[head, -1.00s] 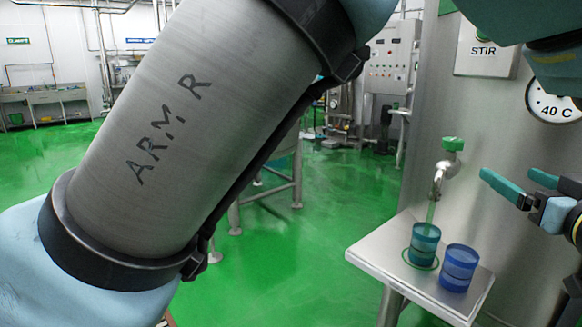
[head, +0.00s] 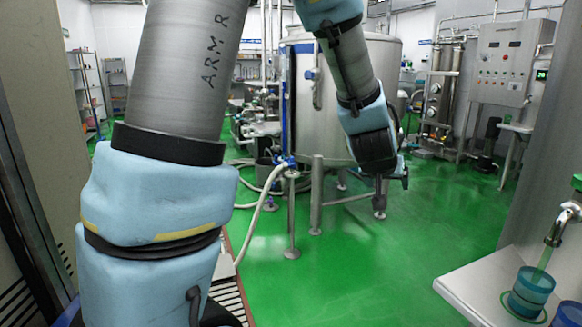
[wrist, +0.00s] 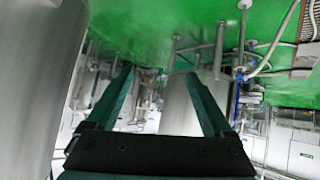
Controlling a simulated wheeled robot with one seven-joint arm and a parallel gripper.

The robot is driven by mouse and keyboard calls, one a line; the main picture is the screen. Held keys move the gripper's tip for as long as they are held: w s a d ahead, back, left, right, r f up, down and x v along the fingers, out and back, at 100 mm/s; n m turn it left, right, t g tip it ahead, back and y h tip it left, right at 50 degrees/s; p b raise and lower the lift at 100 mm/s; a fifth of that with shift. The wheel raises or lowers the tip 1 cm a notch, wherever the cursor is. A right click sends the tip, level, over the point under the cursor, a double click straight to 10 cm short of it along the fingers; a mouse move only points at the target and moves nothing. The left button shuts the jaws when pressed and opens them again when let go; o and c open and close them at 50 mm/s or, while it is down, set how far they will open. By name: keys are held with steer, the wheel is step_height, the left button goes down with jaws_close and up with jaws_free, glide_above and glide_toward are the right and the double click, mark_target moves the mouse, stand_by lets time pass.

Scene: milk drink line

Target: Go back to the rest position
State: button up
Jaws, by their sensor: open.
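My gripper (wrist: 160,75) shows in the wrist view with its two teal fingers spread apart and nothing between them. In the head view my arm folds over the top of the picture, and its dark wrist end hangs in front of the large steel tank (head: 262,120). The fingers are mostly hidden there. A teal cup (head: 530,292) stands under the tap (head: 560,222) on the steel shelf (head: 472,290) at the lower right, well apart from my gripper. A blue cup (head: 570,316) beside it is cut off by the picture edge.
A control cabinet (head: 507,60) stands at the back right. A white hose (head: 262,205) and thin steel legs stand on the floor left of centre. A dark-framed panel (head: 30,170) is close on the left. The green floor (head: 370,265) in the middle is clear.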

steer(key=s+a+f+n+g+y, duration=0.1)
steer(key=s+a+f+g+y, duration=0.1)
steer(key=a, duration=0.8)
steer(key=s+a+f+n+g+y+p, duration=0.1)
steer(key=s+a, duration=0.3)
steer(key=a, duration=0.7)
steer(key=s+a+f+n+g+y, duration=0.2)
steer(key=s+a+f+g, duration=0.1)
steer(key=a, duration=0.8)
steer(key=shift+s+a+g+y, duration=0.15)
steer(key=shift+s+g+y, duration=0.15)
steer(key=shift+s+g, duration=0.15)
steer(key=shift+c, duration=0.2)
